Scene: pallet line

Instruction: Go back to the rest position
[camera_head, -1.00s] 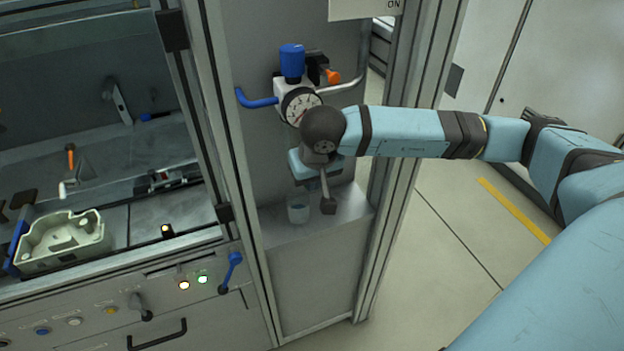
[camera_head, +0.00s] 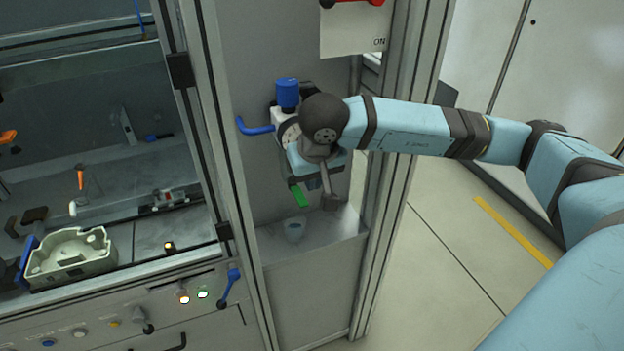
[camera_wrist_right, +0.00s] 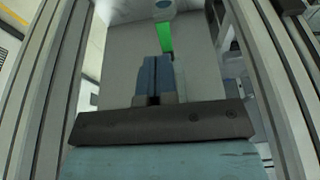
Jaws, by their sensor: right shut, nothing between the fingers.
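My left gripper is not in view.
Metal posts (camera_head: 394,170) frame the bay at both sides. A pale housing (camera_head: 72,258) and tools lie on the bench at left. The floor (camera_head: 440,270) at right is clear.

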